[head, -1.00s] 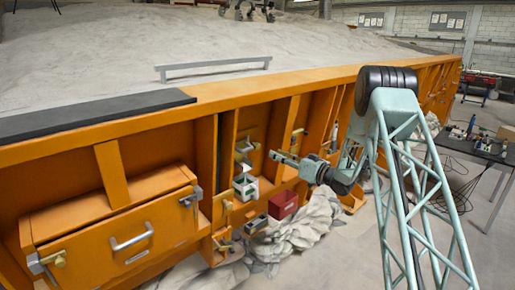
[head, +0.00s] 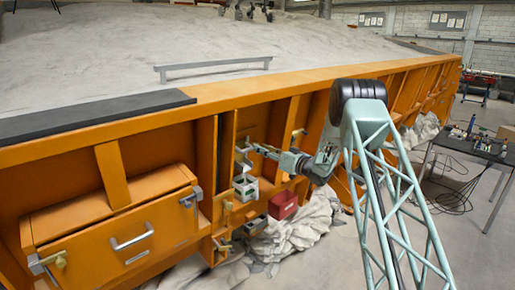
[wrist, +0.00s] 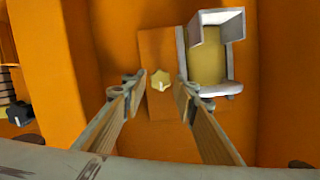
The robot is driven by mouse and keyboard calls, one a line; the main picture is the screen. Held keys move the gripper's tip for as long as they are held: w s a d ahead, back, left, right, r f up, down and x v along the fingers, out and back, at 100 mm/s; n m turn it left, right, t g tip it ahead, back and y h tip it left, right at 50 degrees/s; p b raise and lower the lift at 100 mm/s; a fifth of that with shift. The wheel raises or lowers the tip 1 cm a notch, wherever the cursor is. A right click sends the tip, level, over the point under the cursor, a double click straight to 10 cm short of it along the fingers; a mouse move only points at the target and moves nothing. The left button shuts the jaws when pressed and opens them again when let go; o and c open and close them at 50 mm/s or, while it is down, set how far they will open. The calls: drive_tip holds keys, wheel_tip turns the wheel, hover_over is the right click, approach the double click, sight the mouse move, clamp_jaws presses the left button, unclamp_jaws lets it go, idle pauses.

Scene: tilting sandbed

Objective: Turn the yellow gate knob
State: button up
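The yellow gate knob (wrist: 161,80) shows in the wrist view as a small lobed knob on an orange plate. My gripper (wrist: 159,90) is open. Its two fingers stand to the left and right of the knob, with a gap on both sides. I cannot tell from this view how far the fingertips are from the plate. In the head view my gripper (head: 252,148) reaches left to the orange wall, at a grey bracket. The knob cannot be made out clearly there.
A grey open frame (wrist: 208,55) is fixed just right of the knob, close to the right finger. Orange side panels flank the bay.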

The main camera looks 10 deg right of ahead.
drive_tip(key=shift+x, duration=1.75)
drive_tip(key=c, duration=0.6)
